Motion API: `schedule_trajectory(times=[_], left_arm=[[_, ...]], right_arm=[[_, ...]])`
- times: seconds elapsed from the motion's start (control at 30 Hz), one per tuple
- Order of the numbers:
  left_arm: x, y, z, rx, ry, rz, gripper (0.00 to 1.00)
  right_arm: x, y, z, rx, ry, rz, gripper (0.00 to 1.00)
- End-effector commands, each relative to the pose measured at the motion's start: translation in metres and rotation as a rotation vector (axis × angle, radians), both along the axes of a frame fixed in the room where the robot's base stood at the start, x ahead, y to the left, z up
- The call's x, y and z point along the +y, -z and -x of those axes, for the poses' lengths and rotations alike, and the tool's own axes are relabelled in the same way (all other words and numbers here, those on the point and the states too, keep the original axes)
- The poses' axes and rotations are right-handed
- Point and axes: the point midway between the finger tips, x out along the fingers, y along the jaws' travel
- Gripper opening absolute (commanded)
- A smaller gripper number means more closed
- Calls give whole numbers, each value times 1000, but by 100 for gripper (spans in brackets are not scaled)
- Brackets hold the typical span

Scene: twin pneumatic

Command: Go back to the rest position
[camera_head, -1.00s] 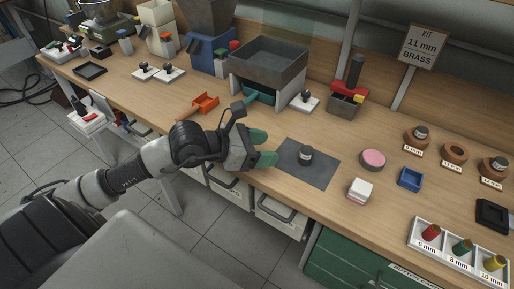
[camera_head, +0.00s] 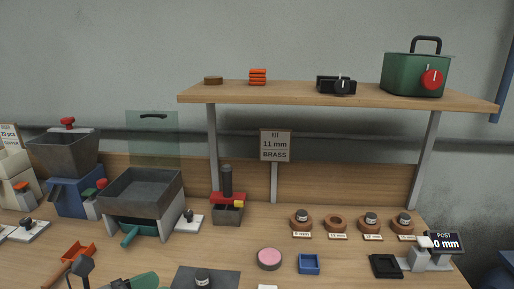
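Only the top of my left gripper shows, cut off by the bottom edge of the head view. A green finger (camera_head: 145,281) and a dark part (camera_head: 83,267) of it are visible, left of the dark mat. The second finger is hidden, so its opening cannot be judged. A small metal part (camera_head: 203,279) stands on the dark mat (camera_head: 228,277), apart from the visible finger. My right gripper is out of view.
A shelf (camera_head: 330,94) spans above the bench, with a green box (camera_head: 415,76) on it. A grey bin (camera_head: 143,187), a red-topped press (camera_head: 228,206), a pink disc (camera_head: 269,258), a blue tray (camera_head: 309,264) and several brown rings (camera_head: 337,223) stand on the bench.

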Motion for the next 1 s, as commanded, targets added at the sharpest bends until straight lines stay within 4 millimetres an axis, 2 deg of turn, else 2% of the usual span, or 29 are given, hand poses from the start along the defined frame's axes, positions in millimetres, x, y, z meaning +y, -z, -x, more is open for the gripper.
schedule_trajectory(times=[0.03, 0.1, 0.17, 0.23, 0.33, 0.43, 0.5, 0.6, 0.7, 0.9, 0.93, 1.0], left_arm=[[-6, -11, 4, 11, -27, 198, 60], [-2, -29, 6, 36, -99, 513, 60], [10, -37, 6, 71, -191, 786, 60], [33, -34, 5, 130, -330, 1087, 60], [65, -5, 9, 251, -584, 1478, 60], [85, 47, 25, 415, -886, 1800, 60], [86, 85, 43, 540, -1099, 1955, 60], [76, 128, 70, 713, -1359, 2087, 60], [58, 158, 97, 873, -1573, 2149, 60], [18, 191, 147, 1176, -1924, 2152, 60], [12, 194, 155, -1210, 1952, -2120, 60], [-3, 200, 172, -1246, 1944, -1971, 60]], right_arm=[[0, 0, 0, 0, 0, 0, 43], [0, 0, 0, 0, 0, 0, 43], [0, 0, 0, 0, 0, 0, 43], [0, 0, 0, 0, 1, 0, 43], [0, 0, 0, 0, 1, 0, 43], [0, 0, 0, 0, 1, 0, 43], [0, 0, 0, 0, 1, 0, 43], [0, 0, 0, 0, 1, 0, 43], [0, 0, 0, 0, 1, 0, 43], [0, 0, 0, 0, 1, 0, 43], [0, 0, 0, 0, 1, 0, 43], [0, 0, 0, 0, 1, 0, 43]])
